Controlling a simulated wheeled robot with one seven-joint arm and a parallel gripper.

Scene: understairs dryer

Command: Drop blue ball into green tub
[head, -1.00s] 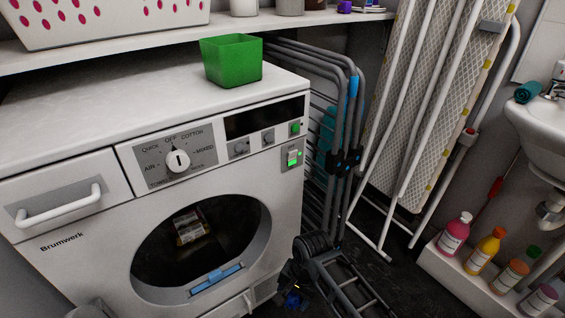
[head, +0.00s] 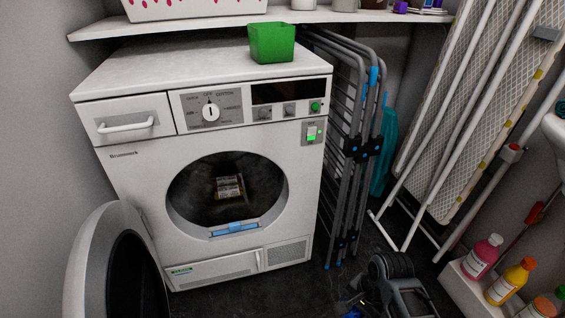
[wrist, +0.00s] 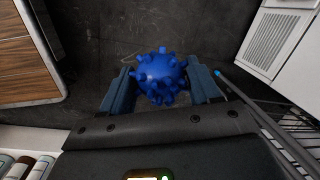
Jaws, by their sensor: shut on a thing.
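The blue ball (wrist: 160,72), covered in knobs, is in the wrist view. My gripper (wrist: 162,84) is shut on it, with one finger at each side, above the dark floor. The green tub (head: 271,43) stands upright on the right rear part of the dryer top in the head view, apart from my gripper. Its inside is mostly hidden from this angle.
The white dryer (head: 250,140) has its round door (head: 118,262) swung open to the left. A shelf (head: 190,24) runs behind the tub. A folded drying rack (head: 350,150) and an ironing board (head: 470,110) stand right.

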